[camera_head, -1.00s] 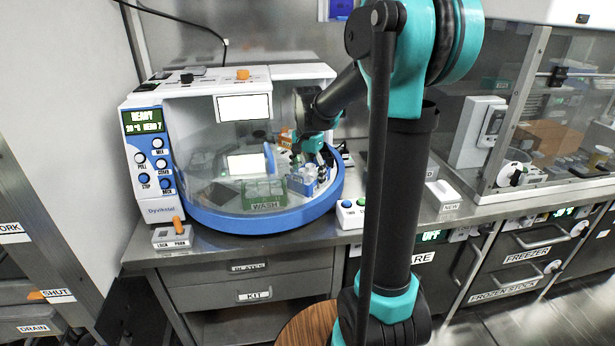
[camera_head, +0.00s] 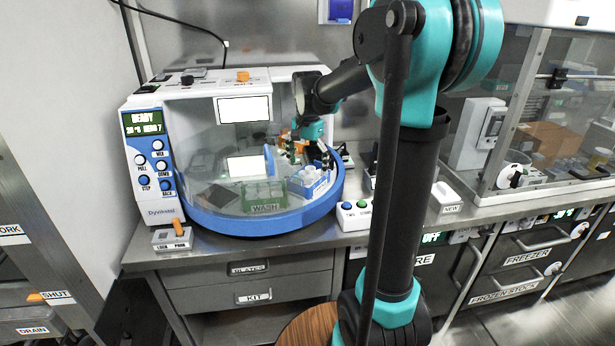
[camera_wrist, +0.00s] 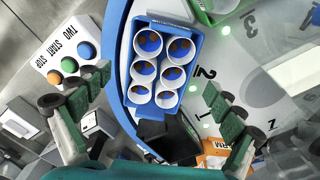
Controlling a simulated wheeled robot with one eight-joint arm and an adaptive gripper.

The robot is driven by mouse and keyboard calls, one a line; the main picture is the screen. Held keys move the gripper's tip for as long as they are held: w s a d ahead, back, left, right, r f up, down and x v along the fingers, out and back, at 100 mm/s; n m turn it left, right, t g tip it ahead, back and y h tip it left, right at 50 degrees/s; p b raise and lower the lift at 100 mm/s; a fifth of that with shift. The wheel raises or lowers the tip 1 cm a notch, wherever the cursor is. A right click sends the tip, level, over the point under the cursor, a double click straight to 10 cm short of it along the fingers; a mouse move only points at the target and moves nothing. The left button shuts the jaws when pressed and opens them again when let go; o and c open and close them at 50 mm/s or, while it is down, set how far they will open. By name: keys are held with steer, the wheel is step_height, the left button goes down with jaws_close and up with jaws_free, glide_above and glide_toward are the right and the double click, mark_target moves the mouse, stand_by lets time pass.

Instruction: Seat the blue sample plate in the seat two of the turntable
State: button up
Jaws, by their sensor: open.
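The blue sample plate (camera_wrist: 137,55) holds several white-rimmed wells and rests on the turntable (camera_wrist: 245,88) beside the printed 2, close to the blue rim. It also shows in the head view (camera_head: 311,187), right of the green rack. I cannot tell whether it lies fully flat in its seat. My gripper (camera_wrist: 156,84) is open, with one finger on each side of the plate and clear of it in the wrist view. In the head view my gripper (camera_head: 308,152) is above the plate, inside the clear-fronted machine.
A green rack marked WASH (camera_head: 264,197) stands left of the plate. The machine's blue rim (camera_head: 262,226) curves around the front. A button box (camera_head: 353,215) sits right of it on the bench. An orange-labelled item (camera_wrist: 213,163) lies near the right finger.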

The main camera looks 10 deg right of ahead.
mark_target(308, 176)
step_height(308, 176, up, 8)
steer(key=shift+f, duration=0.25)
